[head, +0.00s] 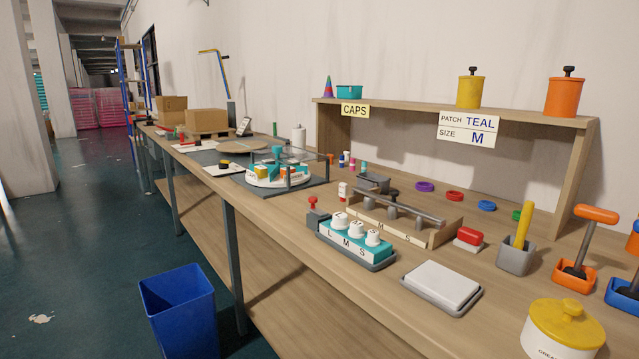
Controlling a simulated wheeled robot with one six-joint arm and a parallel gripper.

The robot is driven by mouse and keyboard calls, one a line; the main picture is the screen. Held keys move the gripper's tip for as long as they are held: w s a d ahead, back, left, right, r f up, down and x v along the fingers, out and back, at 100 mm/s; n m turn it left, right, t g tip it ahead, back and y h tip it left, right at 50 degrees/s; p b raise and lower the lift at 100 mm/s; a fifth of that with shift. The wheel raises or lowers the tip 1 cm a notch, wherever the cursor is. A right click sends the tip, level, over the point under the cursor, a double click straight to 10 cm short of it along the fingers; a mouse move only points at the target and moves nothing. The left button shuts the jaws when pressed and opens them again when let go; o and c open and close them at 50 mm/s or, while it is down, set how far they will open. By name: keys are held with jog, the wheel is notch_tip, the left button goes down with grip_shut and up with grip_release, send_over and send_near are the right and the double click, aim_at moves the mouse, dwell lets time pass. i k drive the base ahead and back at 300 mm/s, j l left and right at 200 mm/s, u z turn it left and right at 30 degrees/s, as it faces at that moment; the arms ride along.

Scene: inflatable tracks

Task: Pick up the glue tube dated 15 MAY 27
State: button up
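Several small tube-like items stand on the workbench beneath the shelf. Farther back is a small group: one with a blue cap (342,160), one with a reddish cap (352,164) and one with a teal cap (364,166). No date is legible on any of them, so I cannot tell which reads 15 MAY 27. My gripper is not in view.
The long workbench (400,320) holds a turntable (277,174), a teal L-M-S block (355,244), a wooden rack (425,228) and a white pad in a grey tray (441,285). A blue bin (180,312) stands on the floor. The floor at left is open.

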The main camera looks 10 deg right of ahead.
aim_at(342, 193)
jog(key=i+j, duration=0.25)
jog(key=i, duration=0.2)
jog(key=i+j+z, duration=0.1)
jog(key=i+j, duration=0.15)
jog(key=i, duration=0.2)
jog(key=i+j, duration=0.25)
jog(key=i, duration=0.15)
jog(key=i+l, duration=0.25)
jog(key=i, duration=0.15)
jog(key=i+l, duration=0.25)
jog(key=i, duration=0.15)
jog(key=z, duration=0.05)
